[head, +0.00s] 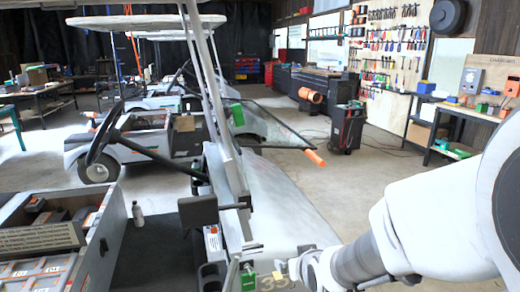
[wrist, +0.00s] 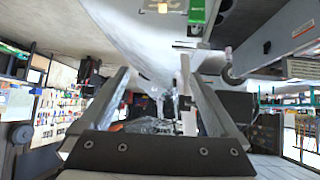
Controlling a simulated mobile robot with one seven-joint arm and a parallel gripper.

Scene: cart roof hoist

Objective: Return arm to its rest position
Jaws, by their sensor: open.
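My arm reaches in from the right in the head view. My gripper (head: 292,268) is small and partly cut by the arm there, low in the middle over the front of the nearest cart (head: 290,215). In the wrist view my gripper (wrist: 160,75) shows two grey fingers spread apart with nothing held between them. A small green part (head: 248,276) and a yellow part (head: 278,277) sit just left of the gripper. A green part (wrist: 197,12) also shows at the top of the wrist view, beyond the fingers.
The cart's slanted roof posts (head: 214,90) rise left of my arm. A rod with an orange end (head: 315,158) sticks out to the right of them. A dark wheeled charger (head: 347,128) and a workbench (head: 452,108) stand further back. Open floor (head: 340,185) lies between.

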